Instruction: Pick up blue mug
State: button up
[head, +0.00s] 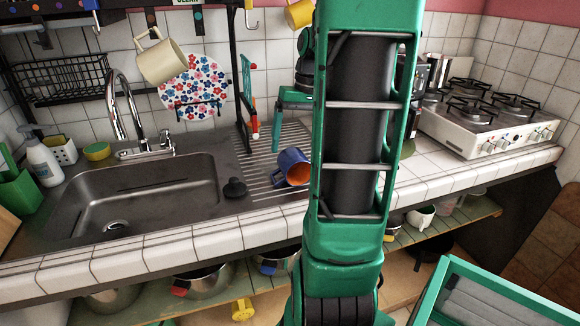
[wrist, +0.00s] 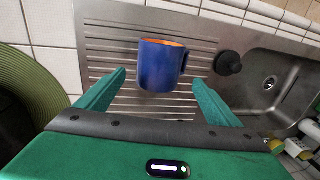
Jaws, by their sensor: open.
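The blue mug (head: 292,168) has an orange inside and lies tilted on the ridged drainboard, right of the sink, with its mouth toward the front. In the wrist view the blue mug (wrist: 160,66) is ahead of and between the fingertips, its handle on the right. My gripper (wrist: 160,88) is open, with one green finger on each side and nothing held. In the head view one finger of my gripper (head: 277,123) shows behind and above the mug; my arm hides the rest.
A black stopper (head: 235,188) lies beside the mug, next to the sink (head: 140,200). A black rack post (head: 240,80) stands behind, with a cream mug (head: 160,58) hanging. A stove (head: 485,115) is right. A green round object (wrist: 28,85) is near the left finger.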

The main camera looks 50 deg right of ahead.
aim_at(295, 151)
jog(key=f, duration=0.5)
jog(key=shift+a, duration=0.25)
jog(key=c, duration=1.4)
jog(key=shift+w+r, duration=0.1)
jog(key=shift+r, duration=0.35)
jog(key=r, duration=0.3)
jog(key=shift+a+r, duration=0.4)
jog(key=a+r, duration=0.2)
jog(key=a, duration=0.1)
jog(key=a+r, duration=0.2)
jog(key=a, duration=0.2)
jog(key=a+r, duration=0.2)
jog(key=a, duration=0.2)
jog(key=shift+s+r, duration=0.15)
jog(key=shift+s, duration=0.2)
